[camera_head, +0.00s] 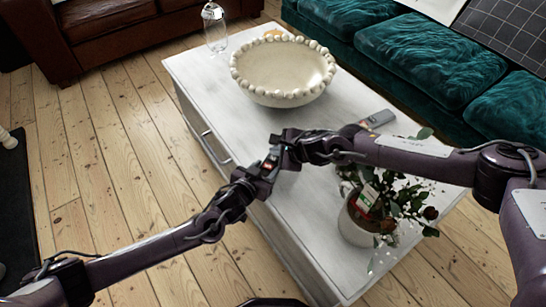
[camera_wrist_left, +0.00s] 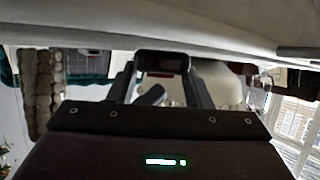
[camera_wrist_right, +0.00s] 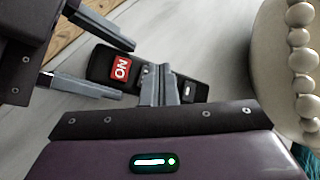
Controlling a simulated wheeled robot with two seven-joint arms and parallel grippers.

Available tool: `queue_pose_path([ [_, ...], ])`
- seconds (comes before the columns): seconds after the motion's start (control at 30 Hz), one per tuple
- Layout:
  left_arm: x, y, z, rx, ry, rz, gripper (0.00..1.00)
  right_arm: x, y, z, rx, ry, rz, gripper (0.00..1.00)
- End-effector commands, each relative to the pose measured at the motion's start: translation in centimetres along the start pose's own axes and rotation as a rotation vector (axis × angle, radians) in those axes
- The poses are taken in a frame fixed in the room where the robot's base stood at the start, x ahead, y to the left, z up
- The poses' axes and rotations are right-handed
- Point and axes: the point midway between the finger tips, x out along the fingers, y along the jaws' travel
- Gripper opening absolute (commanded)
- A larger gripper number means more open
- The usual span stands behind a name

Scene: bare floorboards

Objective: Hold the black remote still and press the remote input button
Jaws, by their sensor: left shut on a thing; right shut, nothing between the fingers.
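The black remote (camera_wrist_right: 195,70) has a red label or button with white lettering and small light buttons. It is held above the white table and also shows in the head view (camera_head: 272,158) and, end-on, in the left wrist view (camera_wrist_left: 162,62). My left gripper (camera_wrist_right: 125,71) is shut on the remote, one finger along each long side; in the head view (camera_head: 267,167) it comes from lower left. My right gripper (camera_wrist_right: 160,68) is shut and empty, its fingertips over the remote's button face, beside the red label. I cannot tell whether they touch a button.
The white table (camera_head: 215,75) lies below. A teal sofa (camera_head: 430,50) is behind. Open floor lies left.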

Motion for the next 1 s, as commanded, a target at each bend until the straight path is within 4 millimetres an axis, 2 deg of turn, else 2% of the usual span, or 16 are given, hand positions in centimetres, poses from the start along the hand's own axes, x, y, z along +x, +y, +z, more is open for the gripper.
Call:
queue_pose_path([
  [1.0,0.0,-0.01,-0.01,0.0,0.0,0.0,0.2,0.67,0.53,-0.48,0.0,0.0,0.001,0.0],
])
